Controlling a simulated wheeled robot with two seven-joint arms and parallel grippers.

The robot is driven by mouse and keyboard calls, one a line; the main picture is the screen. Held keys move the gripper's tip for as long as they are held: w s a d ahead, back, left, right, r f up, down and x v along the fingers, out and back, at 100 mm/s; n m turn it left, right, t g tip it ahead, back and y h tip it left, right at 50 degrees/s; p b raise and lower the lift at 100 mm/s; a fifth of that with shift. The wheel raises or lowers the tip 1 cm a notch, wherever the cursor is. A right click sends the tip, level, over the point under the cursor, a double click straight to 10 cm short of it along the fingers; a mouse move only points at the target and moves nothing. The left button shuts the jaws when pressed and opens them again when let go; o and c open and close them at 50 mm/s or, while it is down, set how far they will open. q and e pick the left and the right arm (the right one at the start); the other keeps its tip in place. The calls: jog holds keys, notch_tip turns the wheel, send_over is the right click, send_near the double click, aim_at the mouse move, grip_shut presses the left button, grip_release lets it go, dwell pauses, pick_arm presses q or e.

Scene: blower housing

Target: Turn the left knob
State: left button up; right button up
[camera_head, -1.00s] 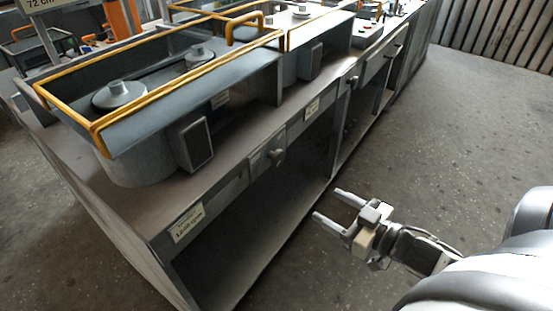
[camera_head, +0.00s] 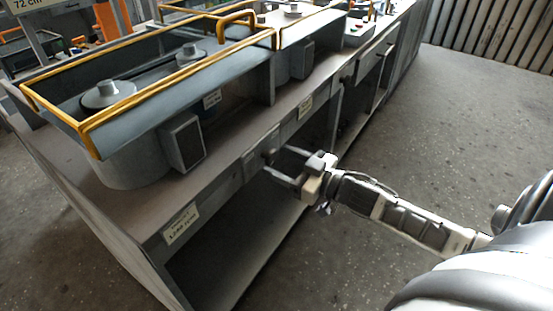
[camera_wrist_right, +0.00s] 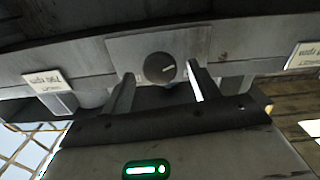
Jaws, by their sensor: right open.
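The left knob (camera_head: 268,154) is a small dark round knob on a grey plate on the front edge of the bench. In the right wrist view the fingertips of my right gripper (camera_wrist_right: 161,74) lie on either side of the knob's lower part. I cannot tell whether they touch it. My left gripper is not in view.
The bench (camera_head: 120,200) carries grey blower housings with yellow rails (camera_head: 180,75). Another knob (camera_head: 347,73) sits farther along the front edge. Labels (camera_head: 181,222) are fixed to the front edge. The lower shelf is open, and the floor (camera_head: 470,140) at the right is clear.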

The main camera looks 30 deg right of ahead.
jog(key=shift+x, duration=1.05)
jog(key=c, duration=1)
jog(key=shift+o, duration=0.2)
jog(key=shift+n, duration=0.3)
